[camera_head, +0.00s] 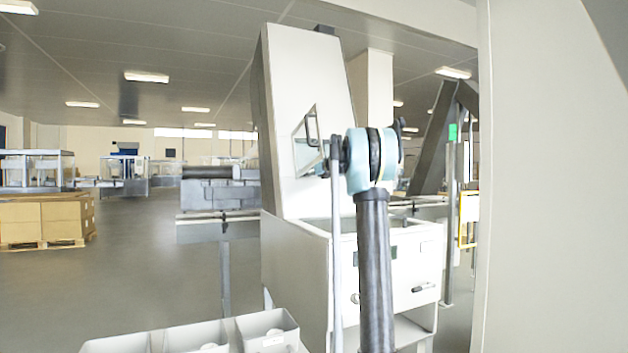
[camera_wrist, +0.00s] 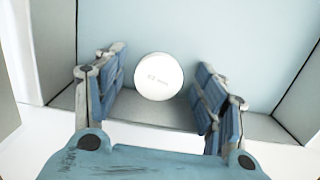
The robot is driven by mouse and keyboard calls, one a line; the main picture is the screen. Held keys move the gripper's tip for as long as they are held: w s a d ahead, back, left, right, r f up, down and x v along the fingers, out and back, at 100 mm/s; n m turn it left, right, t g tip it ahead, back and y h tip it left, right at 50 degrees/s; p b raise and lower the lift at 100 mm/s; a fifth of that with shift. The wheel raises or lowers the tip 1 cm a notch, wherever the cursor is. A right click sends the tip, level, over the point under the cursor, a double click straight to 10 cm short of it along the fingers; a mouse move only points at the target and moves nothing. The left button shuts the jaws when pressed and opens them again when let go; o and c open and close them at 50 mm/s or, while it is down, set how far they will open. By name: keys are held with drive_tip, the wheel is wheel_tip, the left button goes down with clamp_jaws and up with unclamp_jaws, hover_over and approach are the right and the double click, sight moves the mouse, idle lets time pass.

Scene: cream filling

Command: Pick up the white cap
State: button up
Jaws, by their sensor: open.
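The white cap (camera_wrist: 159,77) is a round white disc with small faint print, seen face-on in the wrist view. It lies on a pale blue-grey surface inside a light-walled box or recess. My gripper (camera_wrist: 158,95) is open, with one blue finger left of the cap and one right of it. Gaps show between the cap and both fingers, and nothing is held. How far the fingertips are above the surface cannot be told. In the head view my arm reaches to the white machine (camera_head: 302,262), and I cannot make out the cap there.
In the head view, open white bins (camera_head: 266,326) stand at the bottom, a pale panel (camera_head: 545,180) fills the right side, and boxes on a pallet (camera_head: 42,222) stand far left. Open floor lies at left.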

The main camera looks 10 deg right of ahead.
drive_tip(key=c, duration=0.8)
drive_tip(key=shift+r, duration=0.1)
